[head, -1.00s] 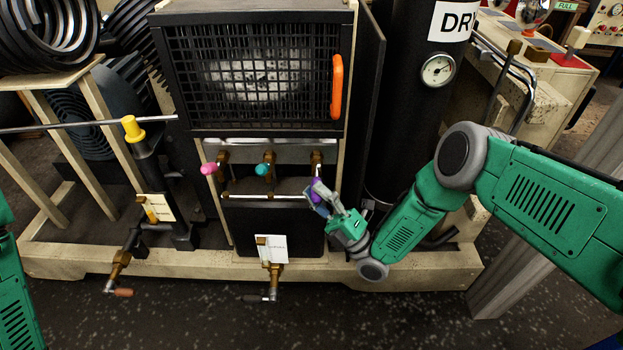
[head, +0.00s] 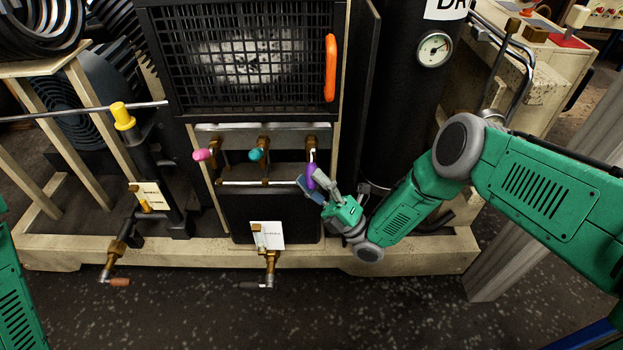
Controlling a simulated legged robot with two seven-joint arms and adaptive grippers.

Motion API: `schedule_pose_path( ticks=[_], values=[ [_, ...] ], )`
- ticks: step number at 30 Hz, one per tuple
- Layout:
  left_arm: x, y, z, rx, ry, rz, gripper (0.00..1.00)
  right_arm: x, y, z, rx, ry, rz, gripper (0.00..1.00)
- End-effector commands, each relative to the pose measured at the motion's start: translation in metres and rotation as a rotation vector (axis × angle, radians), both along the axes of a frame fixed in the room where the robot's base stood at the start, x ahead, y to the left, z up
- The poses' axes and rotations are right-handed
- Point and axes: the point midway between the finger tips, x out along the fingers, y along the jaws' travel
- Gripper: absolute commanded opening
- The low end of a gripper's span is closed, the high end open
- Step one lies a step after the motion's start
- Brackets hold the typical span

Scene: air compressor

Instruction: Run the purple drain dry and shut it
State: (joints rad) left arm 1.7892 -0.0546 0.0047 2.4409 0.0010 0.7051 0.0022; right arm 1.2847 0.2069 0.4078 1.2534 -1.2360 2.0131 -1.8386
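The purple drain handle (head: 311,176) hangs downward from the rightmost brass valve of a row of three, under the caged front. My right gripper (head: 312,184) is at this handle, with one grey finger on its right and one bluish finger at its lower left. The fingers look spread, with the handle showing between their tips; whether either touches it is too small to tell. Part of the handle is hidden. What flows from the drain cannot be seen. My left gripper is out of view; only part of my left arm shows at the left edge.
A pink knob (head: 201,154) and a teal knob (head: 256,155) sit left of the purple handle. A tagged valve (head: 268,270) stands below. A black tank (head: 400,110) with a gauge (head: 434,49) rises at right. The floor in front is clear.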

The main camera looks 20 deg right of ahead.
Motion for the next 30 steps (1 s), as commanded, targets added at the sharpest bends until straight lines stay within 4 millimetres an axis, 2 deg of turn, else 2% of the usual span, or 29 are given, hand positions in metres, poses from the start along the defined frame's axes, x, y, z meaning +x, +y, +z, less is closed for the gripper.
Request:
schedule_pose_path(
  ticks=[8, 11, 21, 30],
  values=[
    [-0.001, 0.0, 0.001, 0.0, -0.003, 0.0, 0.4, -0.001, -0.003, -0.002, 0.002, -0.002, -0.003, 0.41],
    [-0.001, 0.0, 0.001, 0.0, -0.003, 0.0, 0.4, -0.007, -0.01, -0.011, 0.002, -0.001, -0.005, 0.41],
    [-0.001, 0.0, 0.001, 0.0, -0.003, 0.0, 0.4, -0.041, -0.049, -0.061, 0.001, 0.0, -0.005, 0.41],
    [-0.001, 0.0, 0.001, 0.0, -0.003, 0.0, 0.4, -0.056, -0.066, -0.083, 0.001, 0.0, -0.002, 0.41]
  ],
)
